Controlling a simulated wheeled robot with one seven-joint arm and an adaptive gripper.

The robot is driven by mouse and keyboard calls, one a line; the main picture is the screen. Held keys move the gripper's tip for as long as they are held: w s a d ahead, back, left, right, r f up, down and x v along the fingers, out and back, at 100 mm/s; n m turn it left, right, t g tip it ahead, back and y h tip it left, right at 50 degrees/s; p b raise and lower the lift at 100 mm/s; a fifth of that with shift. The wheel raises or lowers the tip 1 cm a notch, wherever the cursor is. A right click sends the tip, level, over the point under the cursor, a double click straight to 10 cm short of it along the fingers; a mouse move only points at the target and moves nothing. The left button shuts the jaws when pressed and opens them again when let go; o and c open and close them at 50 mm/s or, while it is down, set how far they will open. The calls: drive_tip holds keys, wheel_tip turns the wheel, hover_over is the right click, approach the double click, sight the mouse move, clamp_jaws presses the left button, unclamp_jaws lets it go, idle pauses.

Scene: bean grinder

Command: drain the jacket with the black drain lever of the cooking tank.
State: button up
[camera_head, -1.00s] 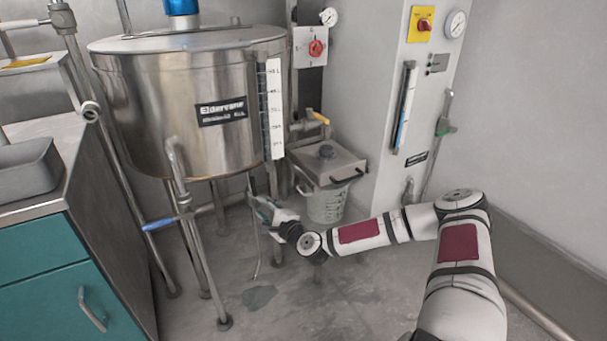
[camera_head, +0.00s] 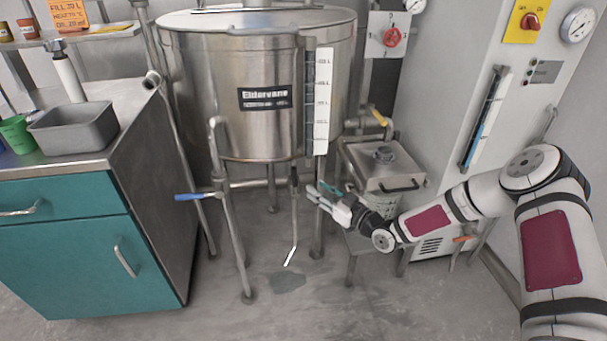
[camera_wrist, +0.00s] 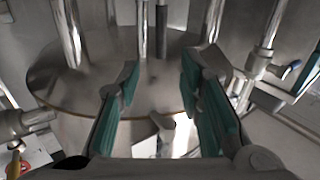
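The steel cooking tank (camera_head: 215,100) stands on pipe legs in the middle of the head view. A thin drain pipe (camera_head: 294,225) hangs below it, with a small dark part (camera_head: 294,184) at its top that may be the black drain lever. My gripper (camera_head: 318,192) is just right of this pipe, under the tank. In the wrist view my gripper (camera_wrist: 160,75) is open, its teal-padded fingers apart with nothing held between them. Beyond them is the tank's shiny surface (camera_wrist: 75,90). A dark upright rod (camera_wrist: 162,30) lies past the fingertips; I cannot tell if it is the lever.
Tank legs (camera_head: 232,240) stand near my gripper. A blue-handled valve (camera_head: 190,197) is on the left. A teal cabinet (camera_head: 70,255) stands left.

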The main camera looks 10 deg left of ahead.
sight(296, 175)
drive_tip(key=b+x, duration=0.2)
drive_tip(key=x, duration=0.9)
drive_tip(key=shift+w+a+b, duration=0.1)
drive_tip(key=shift+a+b, duration=0.15)
drive_tip(key=shift+b, duration=0.1)
clamp_jaws()
